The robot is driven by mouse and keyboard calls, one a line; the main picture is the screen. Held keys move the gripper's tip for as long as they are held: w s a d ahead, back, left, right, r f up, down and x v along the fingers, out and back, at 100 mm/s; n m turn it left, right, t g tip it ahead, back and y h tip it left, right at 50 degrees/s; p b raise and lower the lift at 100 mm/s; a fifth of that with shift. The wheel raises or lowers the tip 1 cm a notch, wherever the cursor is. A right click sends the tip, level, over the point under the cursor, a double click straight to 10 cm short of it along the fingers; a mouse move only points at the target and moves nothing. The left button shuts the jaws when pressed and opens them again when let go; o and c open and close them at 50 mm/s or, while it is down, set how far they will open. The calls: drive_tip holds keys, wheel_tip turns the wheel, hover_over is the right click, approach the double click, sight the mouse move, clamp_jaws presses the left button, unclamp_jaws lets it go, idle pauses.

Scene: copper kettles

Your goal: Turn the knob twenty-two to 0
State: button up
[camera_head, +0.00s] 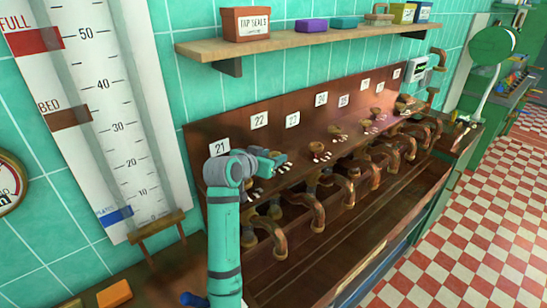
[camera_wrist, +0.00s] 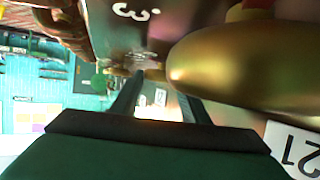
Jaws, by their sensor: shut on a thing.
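The plate marked 22 (camera_head: 259,120) is on the brown back panel. My gripper (camera_head: 281,159) reaches across below it and hides the knob twenty-two in the head view. White dial figures (camera_wrist: 130,12) show past the fingers. A large rounded brass piece (camera_wrist: 240,62) fills the right of the wrist view, close beside the fingers, near the plate 21 (camera_wrist: 295,148).
Curved copper pipes (camera_head: 318,208) stick out below the knobs, close to my arm. More numbered plates, such as 24 (camera_head: 321,99), and knobs (camera_head: 319,149) run to the right. A wooden shelf (camera_head: 310,42) with boxes hangs above. The checkered floor (camera_head: 470,230) is clear.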

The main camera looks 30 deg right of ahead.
drive_tip(key=shift+w+m+g+h, duration=0.2)
drive_tip(key=shift+m+g+h, duration=0.1)
drive_tip(key=shift+m+g, duration=0.9)
drive_tip(key=o, duration=1.1)
drive_tip(key=shift+c, duration=0.2)
drive_tip(key=v, duration=1.1)
drive_tip(key=shift+w+f, duration=0.1)
drive_tip(key=shift+w, duration=0.05)
drive_tip(key=shift+a, duration=0.1)
